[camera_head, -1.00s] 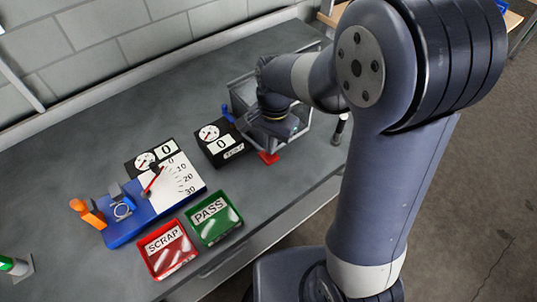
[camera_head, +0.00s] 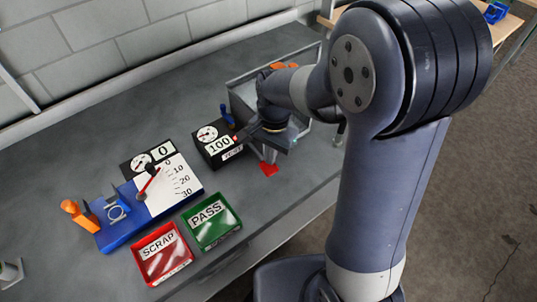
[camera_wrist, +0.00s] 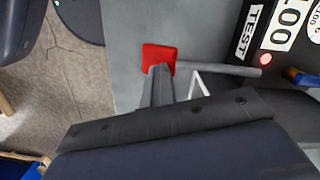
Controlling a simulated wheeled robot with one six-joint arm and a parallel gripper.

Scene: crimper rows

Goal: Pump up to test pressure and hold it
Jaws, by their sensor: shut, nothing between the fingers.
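The black test box (camera_head: 205,152) stands on the bench with a round dial, and its display (camera_head: 220,145) reads 100. A small red light (camera_head: 235,138) glows on it. The wrist view also shows the display (camera_wrist: 292,22), the TEST label (camera_wrist: 250,32) and the lit red light (camera_wrist: 265,59). A blue lever (camera_head: 227,116) stands behind the box.
The red SCRAP tray (camera_head: 163,252) and green PASS tray (camera_head: 212,219) are in front. Bare bench lies further left.

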